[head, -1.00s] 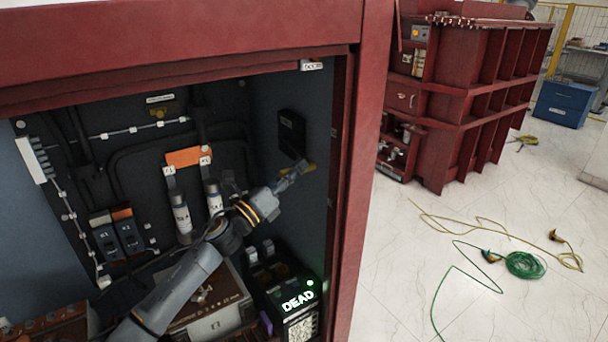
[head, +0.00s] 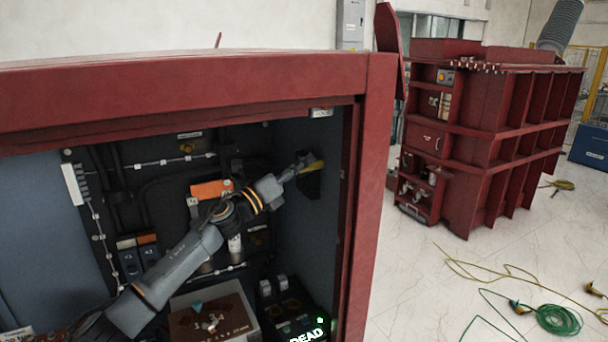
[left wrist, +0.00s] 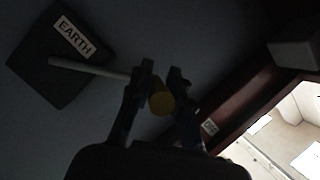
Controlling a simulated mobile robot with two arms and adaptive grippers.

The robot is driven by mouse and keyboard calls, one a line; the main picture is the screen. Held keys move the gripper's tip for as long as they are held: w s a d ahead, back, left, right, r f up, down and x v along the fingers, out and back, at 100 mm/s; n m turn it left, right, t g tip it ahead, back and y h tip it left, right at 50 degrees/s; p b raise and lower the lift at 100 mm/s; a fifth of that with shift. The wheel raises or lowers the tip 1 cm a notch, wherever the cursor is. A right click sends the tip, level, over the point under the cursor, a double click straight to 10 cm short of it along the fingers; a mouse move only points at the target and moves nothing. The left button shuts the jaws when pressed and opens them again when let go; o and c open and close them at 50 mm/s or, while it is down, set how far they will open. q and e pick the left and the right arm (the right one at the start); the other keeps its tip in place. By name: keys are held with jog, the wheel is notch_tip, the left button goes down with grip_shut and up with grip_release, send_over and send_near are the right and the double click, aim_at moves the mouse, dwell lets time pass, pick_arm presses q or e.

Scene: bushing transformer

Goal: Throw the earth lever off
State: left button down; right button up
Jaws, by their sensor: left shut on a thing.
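The earth lever has a pale rod (left wrist: 92,68) and a yellow knob (left wrist: 161,103). It comes out of a dark plate (left wrist: 62,58) marked EARTH on the cabinet's side wall. In the head view the yellow knob (head: 314,166) is near the top of the dark lever base (head: 309,185). My left gripper (head: 298,164) is shut on the lever at its knob end. In the left wrist view its two fingers (left wrist: 163,80) stand on either side of the lever by the knob. My right gripper is not in view.
The red cabinet frame (head: 370,180) stands close to the right of the gripper. A box with a lit DEAD display (head: 305,332) sits below. Green cable (head: 558,320) lies on the floor outside.

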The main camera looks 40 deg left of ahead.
pick_arm(q)
jog(key=shift+a+r, duration=0.3)
jog(key=shift+r, duration=0.1)
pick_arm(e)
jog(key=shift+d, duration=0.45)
pick_arm(q)
jog(key=shift+w, duration=0.1)
jog(key=c, duration=1.2)
grip_release()
jog(key=shift+s+f, duration=0.35)
jog(key=shift+s, duration=0.05)
jog(key=v, duration=1.1)
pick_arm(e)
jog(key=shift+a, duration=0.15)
pick_arm(q)
jog(key=shift+a, duration=0.15)
